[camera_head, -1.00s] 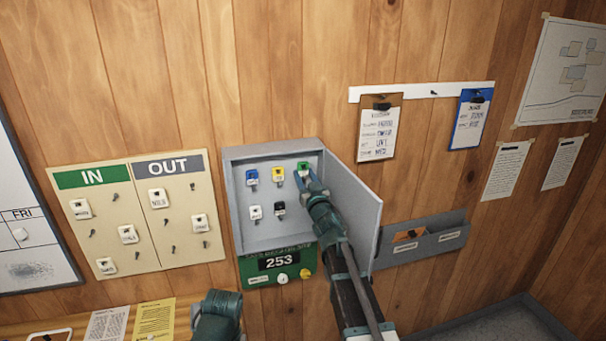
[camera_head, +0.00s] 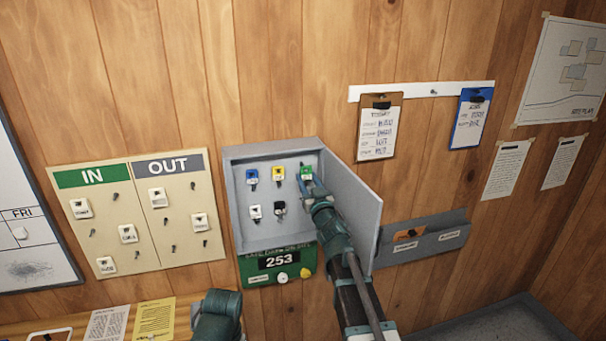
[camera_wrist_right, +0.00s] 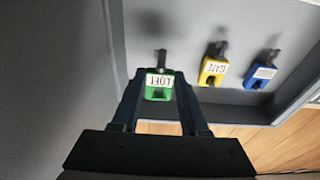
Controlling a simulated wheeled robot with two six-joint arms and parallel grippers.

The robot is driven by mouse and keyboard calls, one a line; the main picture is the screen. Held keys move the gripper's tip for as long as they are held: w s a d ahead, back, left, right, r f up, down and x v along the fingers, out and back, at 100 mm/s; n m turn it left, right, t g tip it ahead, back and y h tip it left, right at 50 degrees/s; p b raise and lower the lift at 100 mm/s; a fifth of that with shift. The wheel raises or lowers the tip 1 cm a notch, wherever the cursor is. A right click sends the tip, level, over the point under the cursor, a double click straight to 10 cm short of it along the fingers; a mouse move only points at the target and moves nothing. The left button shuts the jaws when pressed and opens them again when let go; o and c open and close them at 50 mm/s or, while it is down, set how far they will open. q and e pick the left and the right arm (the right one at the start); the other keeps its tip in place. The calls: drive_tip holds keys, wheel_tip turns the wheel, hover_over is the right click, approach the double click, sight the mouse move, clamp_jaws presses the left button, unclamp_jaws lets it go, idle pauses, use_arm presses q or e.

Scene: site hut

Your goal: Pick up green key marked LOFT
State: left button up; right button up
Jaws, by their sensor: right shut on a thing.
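The green key marked LOFT (camera_head: 306,171) hangs at the right of the top row inside the open grey key cabinet (camera_head: 231,200). In the right wrist view its green tag with the white LOFT label (camera_wrist_right: 159,86) hangs below a dark hook. My right gripper (camera_wrist_right: 160,80) is shut on this tag, one finger on each side. In the head view the right gripper (camera_head: 312,183) reaches into the cabinet from below right and partly covers the key. A teal part of my left arm shows at the bottom, but its fingers are not in view.
A yellow key (camera_head: 278,174) and a blue key (camera_head: 252,177) hang left of the green one. A white key (camera_head: 255,211) and a black key (camera_head: 280,207) hang below. The open cabinet door (camera_head: 352,210) stands close right of my arm.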

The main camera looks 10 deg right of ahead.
sight(306, 176)
drive_tip(key=shift+s, duration=1.9)
